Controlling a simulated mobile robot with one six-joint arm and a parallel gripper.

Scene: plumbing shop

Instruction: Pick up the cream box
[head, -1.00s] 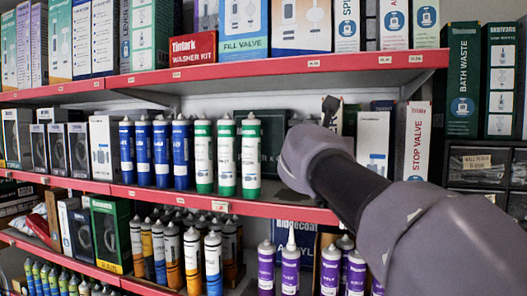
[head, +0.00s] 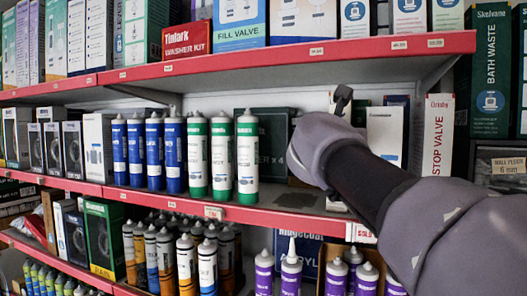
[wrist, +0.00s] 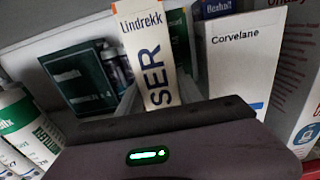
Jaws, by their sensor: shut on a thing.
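The cream box (wrist: 148,45) is a narrow upright carton with "Lindrekk" and large dark letters ending in "SER". In the wrist view it stands slightly tilted just beyond my wrist housing, and its lower part is hidden. My gripper (wrist: 152,98) is shut on it; a grey finger shows along its left side. In the head view my gripper (head: 342,100) reaches into the middle shelf, right of the green-labelled tubes. My wrist hides most or all of the cream box there.
A white Corvelane box (wrist: 242,55) stands close on the right, and it also shows in the head view (head: 386,135). A dark green box (wrist: 78,80) and white-green tubes (head: 247,155) are on the left. The red-edged upper shelf (head: 270,62) runs above.

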